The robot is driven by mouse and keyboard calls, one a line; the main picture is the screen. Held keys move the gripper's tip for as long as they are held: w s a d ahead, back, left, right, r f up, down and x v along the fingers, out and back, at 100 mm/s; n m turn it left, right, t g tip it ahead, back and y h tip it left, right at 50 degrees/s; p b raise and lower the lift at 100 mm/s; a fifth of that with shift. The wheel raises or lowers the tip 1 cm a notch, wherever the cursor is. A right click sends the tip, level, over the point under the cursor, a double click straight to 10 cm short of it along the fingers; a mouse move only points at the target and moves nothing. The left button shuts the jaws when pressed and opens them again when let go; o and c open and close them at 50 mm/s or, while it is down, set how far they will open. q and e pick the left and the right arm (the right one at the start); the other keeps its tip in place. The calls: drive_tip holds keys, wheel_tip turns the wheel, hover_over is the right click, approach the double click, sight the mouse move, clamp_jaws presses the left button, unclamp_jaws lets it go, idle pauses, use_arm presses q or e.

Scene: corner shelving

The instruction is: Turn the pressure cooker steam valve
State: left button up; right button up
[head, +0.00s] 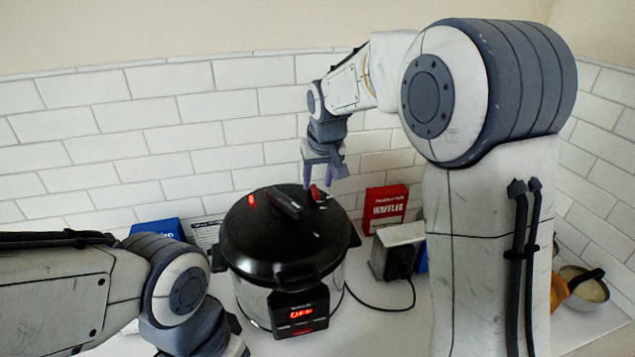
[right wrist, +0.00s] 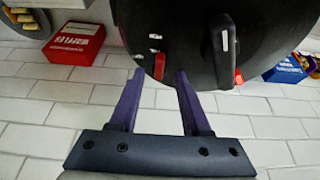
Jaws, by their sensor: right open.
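The pressure cooker (head: 285,245) stands on the counter with its black lid on; its front display glows red. The red steam valve (head: 316,192) is at the back right of the lid, and it also shows in the right wrist view (right wrist: 158,67). My right gripper (head: 318,183) is open, pointing down over the back of the lid. In the right wrist view, its purple fingertips (right wrist: 160,74) stand on either side of the valve; I cannot tell whether they touch it. My left arm comes in at lower left, but its gripper is out of view.
A red waffles box (head: 386,207) and a grey appliance (head: 398,250) with a cord stand right of the cooker. A blue box (head: 160,229) stands behind left. A bowl (head: 583,284) sits at far right. The tiled wall is close behind the cooker.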

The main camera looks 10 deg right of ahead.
sight(316, 191)
drive_tip(key=shift+p+x, duration=0.3)
drive_tip(key=shift+x, duration=1.4)
drive_tip(key=shift+s, duration=0.1)
clamp_jaws()
